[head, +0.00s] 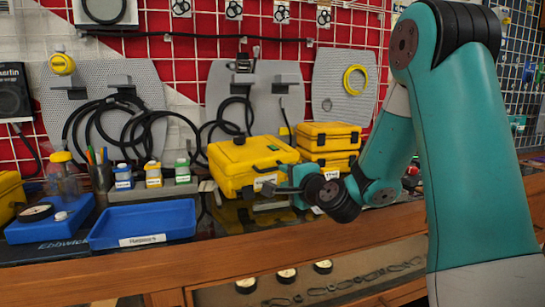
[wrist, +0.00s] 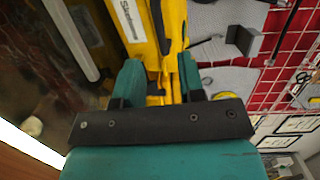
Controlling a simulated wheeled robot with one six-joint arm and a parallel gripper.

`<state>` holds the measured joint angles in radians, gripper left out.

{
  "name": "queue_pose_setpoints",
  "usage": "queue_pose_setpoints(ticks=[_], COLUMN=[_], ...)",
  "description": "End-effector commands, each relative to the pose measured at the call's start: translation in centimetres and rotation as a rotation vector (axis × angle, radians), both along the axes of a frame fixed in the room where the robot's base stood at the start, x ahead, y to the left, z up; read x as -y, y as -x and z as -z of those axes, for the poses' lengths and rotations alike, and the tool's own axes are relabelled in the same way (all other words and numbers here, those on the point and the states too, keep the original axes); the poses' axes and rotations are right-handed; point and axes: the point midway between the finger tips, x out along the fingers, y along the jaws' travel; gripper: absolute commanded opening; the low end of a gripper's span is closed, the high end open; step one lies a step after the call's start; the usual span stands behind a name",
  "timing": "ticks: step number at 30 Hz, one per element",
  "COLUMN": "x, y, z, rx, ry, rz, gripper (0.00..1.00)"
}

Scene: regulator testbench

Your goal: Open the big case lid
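The big yellow case (head: 235,170) stands on the bench in the middle of the head view, with its lid (head: 248,150) down. My gripper (head: 266,181) is at the front of the case, near its right half, and hides part of that side. In the wrist view the yellow case (wrist: 172,28), with a white label, lies just beyond the fingertips. My gripper (wrist: 158,75) is open there, its two teal fingers apart, with a yellow edge of the case showing in line with the gap. Contact cannot be told.
Two smaller yellow cases (head: 328,143) are stacked right of the big case. A blue tray (head: 142,223) lies to the left, with small bottles (head: 153,174) behind it. Black cables (head: 120,125) hang on the wall panels behind. The wooden bench edge (head: 230,250) runs in front.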

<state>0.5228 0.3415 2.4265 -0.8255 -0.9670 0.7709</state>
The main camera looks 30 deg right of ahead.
Motion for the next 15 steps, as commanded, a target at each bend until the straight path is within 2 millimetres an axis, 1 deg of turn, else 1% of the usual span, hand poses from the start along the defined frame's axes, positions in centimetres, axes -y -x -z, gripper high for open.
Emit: queue_pose_setpoints(ticks=[1,6,10,15], x=[0.0,0.3,0.6,0.7], y=[-1.1,-4.4,-6.3,-7.6], z=[-0.6,-0.5,-0.2,0.2], rx=[-0.002,-0.002,0.000,0.000], ry=[-0.001,0.000,0.000,0.001], rz=[-0.003,-0.002,-0.001,0.000], gripper=[0.36,0.36,0.36,0.36])
